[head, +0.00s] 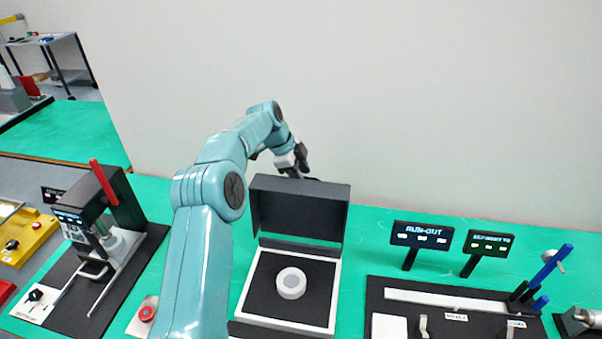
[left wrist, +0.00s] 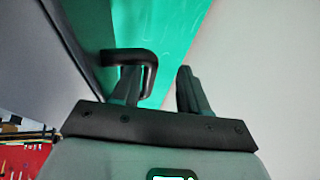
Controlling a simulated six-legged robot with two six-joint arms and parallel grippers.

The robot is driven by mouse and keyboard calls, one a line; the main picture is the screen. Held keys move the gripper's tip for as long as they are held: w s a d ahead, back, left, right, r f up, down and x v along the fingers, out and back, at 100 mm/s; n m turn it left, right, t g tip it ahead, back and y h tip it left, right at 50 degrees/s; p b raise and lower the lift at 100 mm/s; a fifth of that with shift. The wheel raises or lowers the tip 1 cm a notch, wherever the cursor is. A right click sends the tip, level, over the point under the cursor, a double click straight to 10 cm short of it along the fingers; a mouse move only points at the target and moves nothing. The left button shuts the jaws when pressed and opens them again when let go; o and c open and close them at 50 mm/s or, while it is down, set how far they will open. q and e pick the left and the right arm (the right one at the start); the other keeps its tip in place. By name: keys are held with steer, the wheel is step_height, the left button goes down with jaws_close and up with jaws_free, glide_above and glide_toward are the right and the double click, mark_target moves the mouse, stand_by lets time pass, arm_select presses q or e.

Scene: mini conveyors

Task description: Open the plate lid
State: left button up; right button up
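The plate lid (head: 299,208) is a dark panel that stands raised, nearly upright, at the back of a white-rimmed box (head: 247,287). The box is open, and a white round piece (head: 291,283) lies on its dark floor. My left gripper (head: 301,160) is behind the lid's top edge. In the left wrist view its fingers (left wrist: 158,88) are apart, beside a black looped handle (left wrist: 135,55). One bar of the handle shows between the fingers, with a green gap to the right finger. Whether a finger touches the handle cannot be told. My right gripper is not in view.
Two small signs (head: 421,235) (head: 487,242) and a dark fixture with a blue lever (head: 550,264) stand at right. A press with a red lever (head: 103,182) and a red button (head: 147,313) are at left. A pale wall rises behind the green table (head: 380,210).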

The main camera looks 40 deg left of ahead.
arm_select(q)
steer(key=v, duration=1.2)
steer(key=shift+w, duration=0.1)
steer(key=shift+s, duration=0.2)
